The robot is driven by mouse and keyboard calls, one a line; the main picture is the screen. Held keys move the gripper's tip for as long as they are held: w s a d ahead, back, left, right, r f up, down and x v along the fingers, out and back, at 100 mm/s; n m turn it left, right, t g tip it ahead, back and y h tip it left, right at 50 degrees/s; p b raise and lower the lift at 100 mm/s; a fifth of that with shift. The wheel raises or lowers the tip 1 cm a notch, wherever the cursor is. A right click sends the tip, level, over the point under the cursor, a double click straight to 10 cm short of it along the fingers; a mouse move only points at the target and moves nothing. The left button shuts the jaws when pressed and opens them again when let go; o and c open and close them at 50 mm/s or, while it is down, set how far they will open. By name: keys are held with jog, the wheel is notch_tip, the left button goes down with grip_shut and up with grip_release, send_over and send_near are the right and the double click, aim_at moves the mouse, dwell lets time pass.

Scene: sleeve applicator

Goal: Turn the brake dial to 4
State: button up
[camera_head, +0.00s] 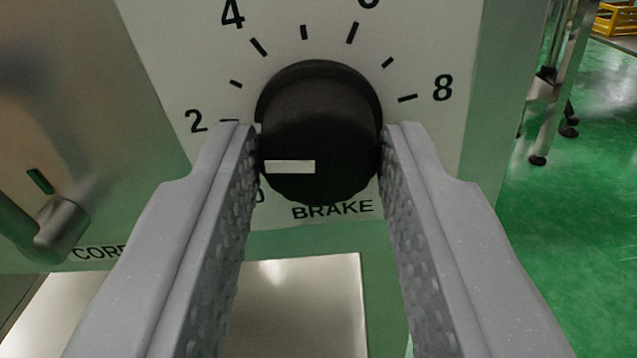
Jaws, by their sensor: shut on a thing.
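The black round brake dial (322,110) sits on a pale panel, above the word BRAKE. Its white pointer line (290,167) lies level and points left, about parallel to the mark at 2. The dial sticks out toward me, so its exact reading is hard to tell. The number 4 (232,15) is up and to the left of the dial. My gripper (320,145) is shut on the dial, one grey finger on its left side and one on its right. The left finger partly covers the 0.
A metal lever or knob (62,222) is at the left, beside a partly hidden label. A bright metal plate (300,300) lies below the panel. Green floor and machine legs (545,130) show at the right, with a yellow crate (615,18) far back.

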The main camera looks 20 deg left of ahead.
jog(key=shift+s+a+f+m+p, duration=0.1)
jog(key=shift+a+f+m+p, duration=0.1)
jog(key=shift+m+p, duration=0.6)
jog(key=m+p, duration=0.1)
jog(key=m, duration=0.3)
jog(key=shift+d+r+p, duration=0.1)
jog(key=shift+p, duration=0.3)
jog(key=m+p, duration=0.2)
jog(key=m, duration=0.3)
jog(key=o, duration=1)
jog(key=shift+d, duration=0.1)
